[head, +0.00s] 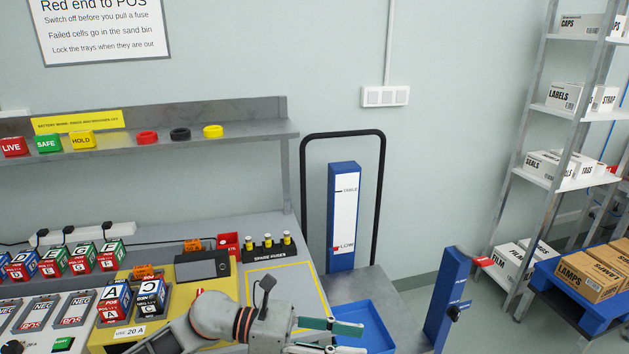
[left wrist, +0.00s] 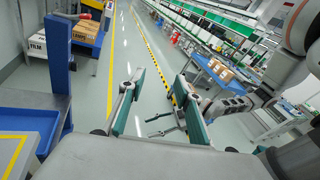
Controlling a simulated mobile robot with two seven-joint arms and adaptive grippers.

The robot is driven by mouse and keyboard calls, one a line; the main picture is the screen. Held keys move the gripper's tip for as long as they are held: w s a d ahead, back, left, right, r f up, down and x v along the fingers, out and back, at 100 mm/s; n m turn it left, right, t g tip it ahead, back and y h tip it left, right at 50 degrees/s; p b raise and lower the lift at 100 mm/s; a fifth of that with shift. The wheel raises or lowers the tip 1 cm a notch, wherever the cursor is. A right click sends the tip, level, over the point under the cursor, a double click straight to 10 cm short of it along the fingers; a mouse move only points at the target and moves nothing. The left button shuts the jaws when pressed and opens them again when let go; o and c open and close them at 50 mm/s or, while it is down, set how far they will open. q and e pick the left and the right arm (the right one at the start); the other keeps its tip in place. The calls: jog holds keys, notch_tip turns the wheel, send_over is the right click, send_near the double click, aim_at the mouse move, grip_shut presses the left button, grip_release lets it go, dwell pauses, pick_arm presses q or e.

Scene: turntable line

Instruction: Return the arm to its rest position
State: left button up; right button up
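My left arm comes in from the lower left of the head view. Its gripper (head: 360,340) points right, in front of the blue tray at the bench's right end.
The workbench (head: 258,228) holds battery cells, a yellow tester (head: 192,270) and spare fuses (head: 268,245). A blue tray (head: 372,322), a blue post (head: 445,300) and a shelf rack (head: 515,200) stand to the right. Open floor (left wrist: 125,50) shows in the wrist view.

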pick_arm(q)
jog(key=w+a+n+t+h, duration=0.1)
jog(key=w+a+n+t, duration=0.1)
jog(key=n+t, duration=0.6)
jog(key=w+a+n+t, duration=0.2)
jog(key=a+n+t, duration=0.15)
jog(key=n, duration=0.75)
jog(key=a+f+n+t+y, duration=0.6)
jog(key=a+f+n+y, duration=0.4)
jog(key=n, duration=0.5)
jog(key=s+a+f+n+g+y, duration=0.2)
jog(key=s+a+f+n, duration=0.4)
jog(key=f, duration=0.5)
jog(key=s+a+f+n+g+y, duration=0.3)
jog(key=s+a+f+n, duration=0.3)
jog(key=s+f+n, duration=0.2)
notch_tip(320, 180, down, 3)
jog(key=shift+s+a+r+g+y, duration=0.15)
jog(key=shift+s+a+g+y, duration=0.25)
jog(key=shift+s, duration=0.65)
